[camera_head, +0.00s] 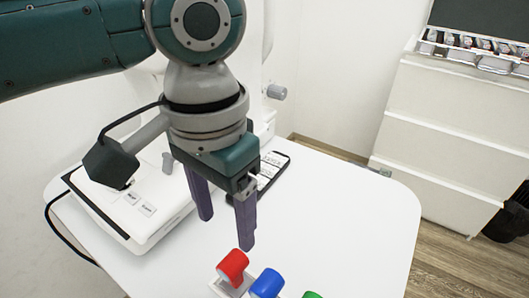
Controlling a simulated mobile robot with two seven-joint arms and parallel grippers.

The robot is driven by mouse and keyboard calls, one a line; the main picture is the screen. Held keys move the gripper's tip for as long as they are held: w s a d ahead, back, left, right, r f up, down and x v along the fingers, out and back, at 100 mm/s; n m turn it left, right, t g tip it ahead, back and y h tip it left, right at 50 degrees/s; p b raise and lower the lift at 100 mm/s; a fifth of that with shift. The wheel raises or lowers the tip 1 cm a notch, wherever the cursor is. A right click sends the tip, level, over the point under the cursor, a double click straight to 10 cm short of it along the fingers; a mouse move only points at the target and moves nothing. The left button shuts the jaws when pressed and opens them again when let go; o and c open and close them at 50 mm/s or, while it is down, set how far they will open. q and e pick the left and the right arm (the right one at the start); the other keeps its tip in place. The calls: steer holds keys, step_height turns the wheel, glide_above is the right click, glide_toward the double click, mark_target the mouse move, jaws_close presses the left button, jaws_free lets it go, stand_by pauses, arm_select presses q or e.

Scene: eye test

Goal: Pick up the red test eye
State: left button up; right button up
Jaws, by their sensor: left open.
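My right gripper is not in view.
The white table (350,215) is clear to the right. A white device base (140,215) stands at the left, with a black cable beside it. White drawers (445,145) with a tray of small items stand at the back right.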

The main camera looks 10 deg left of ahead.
mark_target(232, 259)
arm_select(q)
step_height(232, 259, down, 7)
steer(key=b, duration=0.8)
steer(key=shift+r+b, duration=0.15)
steer(key=shift+b, duration=0.25)
steer(key=shift+f+p, duration=0.3)
steer(key=shift+f, duration=1.2)
steer(key=c, duration=1)
steer(key=shift+o, duration=0.2)
steer(key=shift+r, duration=0.1)
steer(key=shift+r+p, duration=1.95)
steer(key=shift+p, duration=0.6)
